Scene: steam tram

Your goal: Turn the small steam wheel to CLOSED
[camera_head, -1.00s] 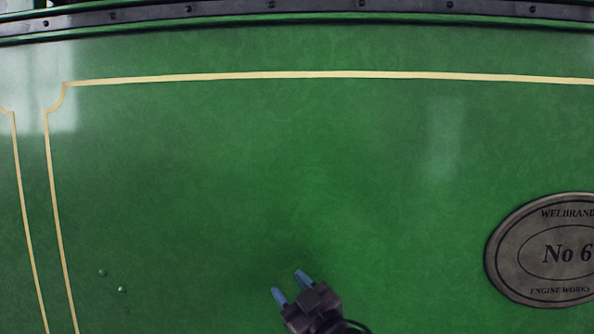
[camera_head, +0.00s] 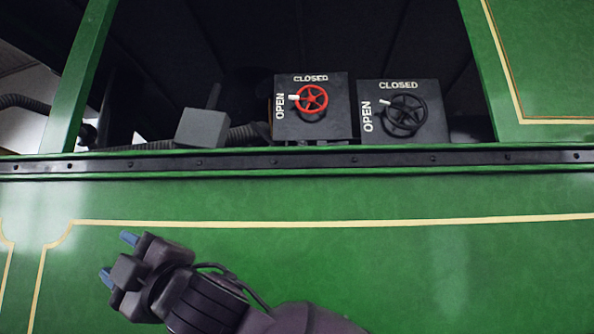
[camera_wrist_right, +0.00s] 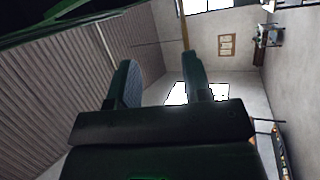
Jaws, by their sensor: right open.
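Two handwheels stand on dark boxes inside the cab opening in the head view. The smaller one is a red wheel (camera_head: 312,99), with a white pointer aimed left toward its OPEN label; CLOSED is written above it. The larger one is a black wheel (camera_head: 405,113), its white pointer also toward OPEN at left. My right gripper (camera_head: 118,258) is open and empty, low and left of both wheels, in front of the green side panel. Its two fingers also show apart in the right wrist view (camera_wrist_right: 160,75), with neither wheel in sight. My left gripper is not in view.
A dark riveted rail (camera_head: 315,161) runs along the sill below the wheels. A grey box (camera_head: 202,128) and a ribbed hose stand left of the red wheel's box. Green posts border the opening at left and right.

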